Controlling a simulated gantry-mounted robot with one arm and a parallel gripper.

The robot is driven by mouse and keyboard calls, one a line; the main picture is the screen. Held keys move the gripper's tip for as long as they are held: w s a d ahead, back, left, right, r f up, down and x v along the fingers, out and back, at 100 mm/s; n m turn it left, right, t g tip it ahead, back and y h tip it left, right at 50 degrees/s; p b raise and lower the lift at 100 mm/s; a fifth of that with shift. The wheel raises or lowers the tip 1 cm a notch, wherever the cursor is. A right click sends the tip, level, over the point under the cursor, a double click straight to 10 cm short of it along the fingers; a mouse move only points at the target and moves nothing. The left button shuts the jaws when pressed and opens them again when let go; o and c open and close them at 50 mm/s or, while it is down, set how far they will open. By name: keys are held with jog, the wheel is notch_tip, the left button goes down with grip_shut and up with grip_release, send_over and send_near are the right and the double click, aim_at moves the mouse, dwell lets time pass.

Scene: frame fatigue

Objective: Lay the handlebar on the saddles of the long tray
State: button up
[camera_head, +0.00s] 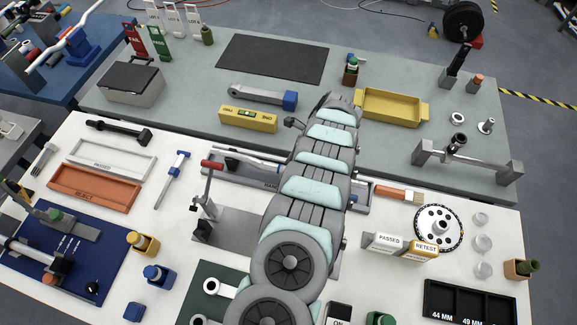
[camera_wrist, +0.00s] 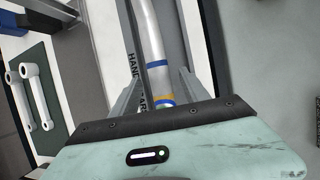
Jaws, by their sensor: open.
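The handlebar (camera_head: 252,159) is a silver bent bar. Its left part shows low over the grey long tray (camera_head: 362,201) in the head view; my arm covers the middle. In the wrist view the handlebar (camera_wrist: 153,38), with blue and orange bands, runs between the fingers of my gripper (camera_wrist: 157,86). The fingers are open, one on each side of the bar, with gaps visible. Lettering shows on the tray's wall beside it. Whether the bar rests fully on the saddles is hidden. In the head view my gripper is hidden behind my arm.
A red-handled clamp fixture (camera_head: 207,205) stands left of my arm. A brush (camera_head: 398,194) lies near the tray's right end. A yellow bin (camera_head: 392,105) and a metal bar stand (camera_head: 465,160) are on the grey bench behind. Passed and retest blocks (camera_head: 402,245) stand right.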

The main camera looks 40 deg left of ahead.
jog(key=b+v, duration=0.1)
jog(key=v, duration=0.9)
jog(key=shift+w+r+b, duration=0.15)
jog(key=shift+r+b, duration=0.15)
